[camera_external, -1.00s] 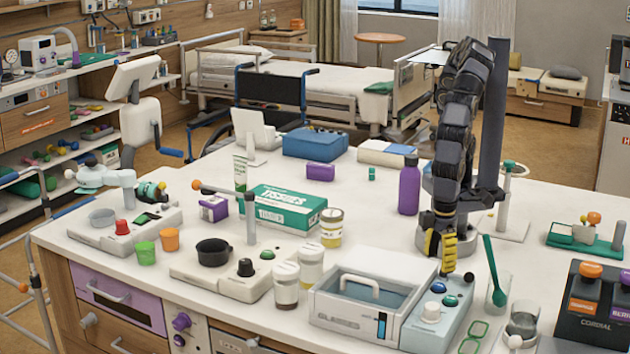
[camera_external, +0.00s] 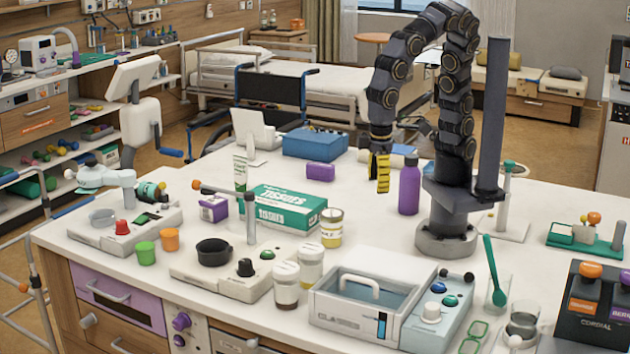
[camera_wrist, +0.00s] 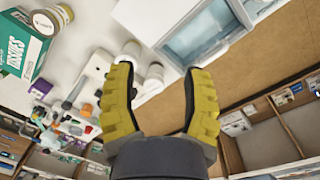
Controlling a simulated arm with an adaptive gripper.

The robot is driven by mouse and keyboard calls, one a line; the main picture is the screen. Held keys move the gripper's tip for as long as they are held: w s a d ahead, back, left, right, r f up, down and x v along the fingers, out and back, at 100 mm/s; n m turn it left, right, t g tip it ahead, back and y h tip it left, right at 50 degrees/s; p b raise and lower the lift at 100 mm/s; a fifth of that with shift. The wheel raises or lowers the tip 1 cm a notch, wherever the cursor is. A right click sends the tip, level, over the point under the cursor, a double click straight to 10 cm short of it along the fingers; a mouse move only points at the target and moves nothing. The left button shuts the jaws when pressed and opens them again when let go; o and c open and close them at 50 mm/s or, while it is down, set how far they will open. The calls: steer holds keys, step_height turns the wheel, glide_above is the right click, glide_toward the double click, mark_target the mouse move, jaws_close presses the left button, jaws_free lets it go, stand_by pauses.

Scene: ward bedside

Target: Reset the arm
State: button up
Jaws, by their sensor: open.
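My gripper (camera_external: 379,172) hangs fingers down above the table, just left of the purple bottle (camera_external: 409,187). My arm arches up from its base at the right of the table and bends over to the left. In the wrist view the two yellow fingers of my gripper (camera_wrist: 160,98) stand apart with nothing between them. The gripper is open and empty, clear of the tabletop objects.
On the white table (camera_external: 365,225) stand a green tissue box (camera_external: 288,208), a yellow-labelled jar (camera_external: 331,228), a grey-white bin with a handle (camera_external: 362,300) and a beaker with a green spoon (camera_external: 498,285). A dark upright post (camera_external: 492,120) stands beside my arm.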

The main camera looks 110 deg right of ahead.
steer(key=s+d+r, duration=0.1)
steer(key=s+d, duration=0.7)
steer(key=d, duration=0.1)
steer(key=s+d+r+n+g, duration=0.1)
steer(key=s+d+r, duration=0.1)
steer(key=s+d, duration=0.6)
steer(key=shift+d+r+g+y, duration=0.3)
steer(key=shift+d, duration=0.05)
